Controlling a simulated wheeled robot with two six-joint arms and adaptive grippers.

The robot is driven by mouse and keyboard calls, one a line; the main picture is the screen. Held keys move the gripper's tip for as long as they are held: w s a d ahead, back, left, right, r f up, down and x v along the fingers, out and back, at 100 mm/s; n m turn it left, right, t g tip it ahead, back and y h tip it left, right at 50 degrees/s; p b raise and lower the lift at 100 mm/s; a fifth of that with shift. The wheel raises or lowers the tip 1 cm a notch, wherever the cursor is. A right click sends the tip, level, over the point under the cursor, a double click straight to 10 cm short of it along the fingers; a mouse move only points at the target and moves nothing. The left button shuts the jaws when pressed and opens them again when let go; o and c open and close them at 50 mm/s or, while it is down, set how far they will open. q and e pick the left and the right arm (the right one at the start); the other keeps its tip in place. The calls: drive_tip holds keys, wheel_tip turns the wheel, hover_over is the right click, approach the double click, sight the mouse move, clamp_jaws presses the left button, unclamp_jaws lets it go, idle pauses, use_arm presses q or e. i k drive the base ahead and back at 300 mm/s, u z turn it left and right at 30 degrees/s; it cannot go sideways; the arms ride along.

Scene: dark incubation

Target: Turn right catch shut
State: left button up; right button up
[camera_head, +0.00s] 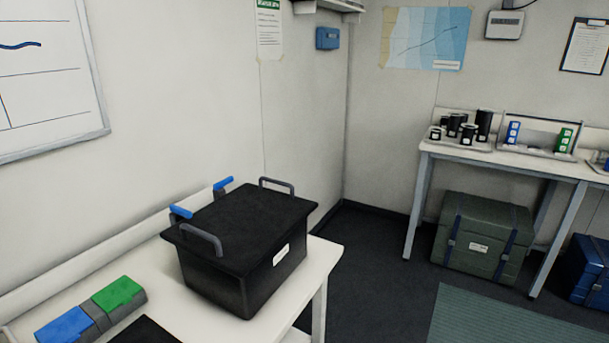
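A black lidded box (243,235) stands on the white bench (313,275), its dark lid (240,215) resting on top. Two blue catch levers show along the lid's wall-side edge: a nearer one (181,211) and a farther one (223,183). Both stick up slightly above the edge and point to the left. The catch bodies below them are mostly hidden behind the lid, so I cannot tell whether either is shut. Grey handles sit at the near end (203,238) and far end (277,186) of the lid. Neither of my grippers is in view.
A blue and green case (92,312) lies at the bench's near left, beside a flat black item (146,332). The wall runs close behind the box. A side table (510,160) with black canisters (468,132) stands at right, a green chest (482,235) under it. The floor between is clear.

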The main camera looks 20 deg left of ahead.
sight(219, 184)
drive_tip(key=z, duration=0.25)
drive_tip(key=i, duration=4.15)
drive_tip(key=u, duration=3.85)
drive_tip(key=i, duration=0.25)
drive_tip(key=u, duration=0.1)
